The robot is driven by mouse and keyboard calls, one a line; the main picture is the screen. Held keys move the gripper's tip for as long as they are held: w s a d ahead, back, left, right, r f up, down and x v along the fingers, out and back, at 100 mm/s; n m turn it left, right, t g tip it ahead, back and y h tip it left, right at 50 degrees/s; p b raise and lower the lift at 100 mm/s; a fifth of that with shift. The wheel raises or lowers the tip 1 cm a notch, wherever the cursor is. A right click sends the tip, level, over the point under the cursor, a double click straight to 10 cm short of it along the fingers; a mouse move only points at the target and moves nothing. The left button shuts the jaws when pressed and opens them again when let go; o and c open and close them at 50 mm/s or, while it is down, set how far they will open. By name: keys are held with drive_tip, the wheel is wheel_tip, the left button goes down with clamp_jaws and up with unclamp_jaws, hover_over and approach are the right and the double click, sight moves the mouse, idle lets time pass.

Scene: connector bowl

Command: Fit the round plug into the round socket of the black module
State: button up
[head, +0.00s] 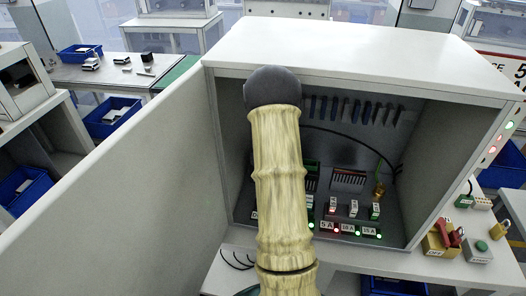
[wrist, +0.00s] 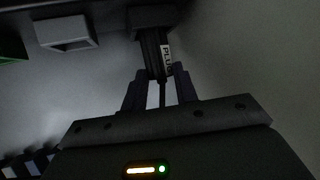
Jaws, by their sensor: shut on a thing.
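In the wrist view my gripper (wrist: 160,74) is shut on a dark plug (wrist: 153,55) with a white label reading PLUG. A thin cable runs back from the plug between the two fingers. The plug's far end meets a dark block (wrist: 155,15) at the top edge, which looks like the black module. The round socket is hidden behind the plug, so I cannot tell how deep the plug sits. In the head view my own arm hides the gripper, the plug and the socket.
The work is inside an open-fronted white cabinet (head: 370,45). A grey hollow housing (wrist: 66,34) is left of the plug.

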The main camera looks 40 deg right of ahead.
drive_tip(key=shift+f, duration=0.6)
drive_tip(key=shift+f, duration=0.2)
drive_tip(key=o, duration=1)
drive_tip(key=shift+w, duration=0.1)
drive_tip(key=shift+d, duration=0.1)
drive_tip(key=shift+s+r, duration=0.2)
drive_tip(key=shift+r, duration=0.05)
drive_tip(key=shift+s+a+r, duration=0.15)
drive_tip(key=shift+s+a, duration=0.2)
drive_tip(key=b+v, duration=0.2)
drive_tip(key=v, duration=0.9)
